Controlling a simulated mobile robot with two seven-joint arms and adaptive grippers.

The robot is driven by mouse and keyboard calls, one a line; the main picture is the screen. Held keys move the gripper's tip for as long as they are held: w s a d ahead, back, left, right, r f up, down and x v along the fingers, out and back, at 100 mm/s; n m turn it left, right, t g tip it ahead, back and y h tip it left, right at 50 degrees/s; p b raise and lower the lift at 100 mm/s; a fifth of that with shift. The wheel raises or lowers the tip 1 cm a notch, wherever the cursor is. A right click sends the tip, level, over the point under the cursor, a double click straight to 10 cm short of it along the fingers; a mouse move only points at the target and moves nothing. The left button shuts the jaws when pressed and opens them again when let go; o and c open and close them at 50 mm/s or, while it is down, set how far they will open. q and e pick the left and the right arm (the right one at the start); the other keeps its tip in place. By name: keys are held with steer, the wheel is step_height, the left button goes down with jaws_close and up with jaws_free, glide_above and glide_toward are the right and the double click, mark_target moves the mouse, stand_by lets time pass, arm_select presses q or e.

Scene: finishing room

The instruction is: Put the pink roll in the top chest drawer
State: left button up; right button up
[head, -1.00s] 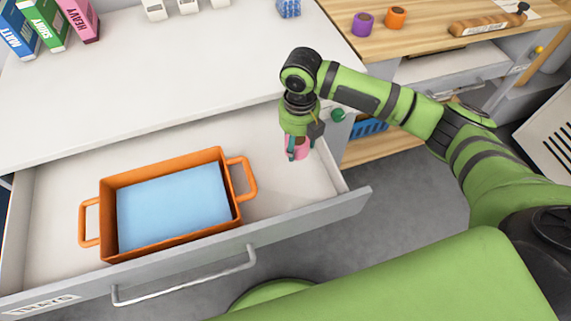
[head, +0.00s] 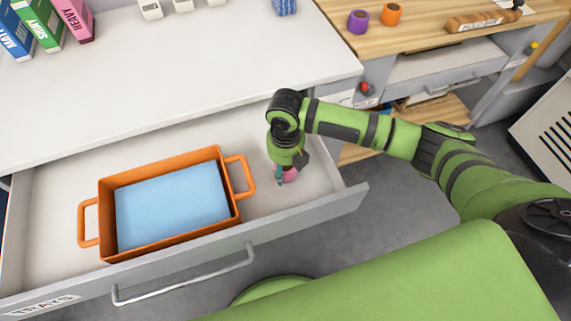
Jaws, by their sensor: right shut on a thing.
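The pink roll (head: 290,175) shows in the head view, partly hidden by my right gripper. My right gripper (head: 284,179) points down and is shut on the roll. It is inside the outline of the open chest drawer (head: 318,177), in the free part right of the orange tray. I cannot tell whether the roll touches the drawer floor. The drawer's front has a long metal handle (head: 190,282) and a label that appears to read TRAYS. My left gripper is not in view.
The orange tray (head: 108,205) with a blue inside fills the drawer's left and middle. The white chest top (head: 190,90) lies behind, with boxes (head: 75,18) at its back left. A purple roll (head: 358,22) and an orange roll (head: 391,14) stand on the wooden bench.

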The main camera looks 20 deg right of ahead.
steer(key=o, duration=1.2)
steer(key=shift+f, duration=0.1)
step_height(320, 180, up, 12)
steer(key=shift+r, duration=0.2)
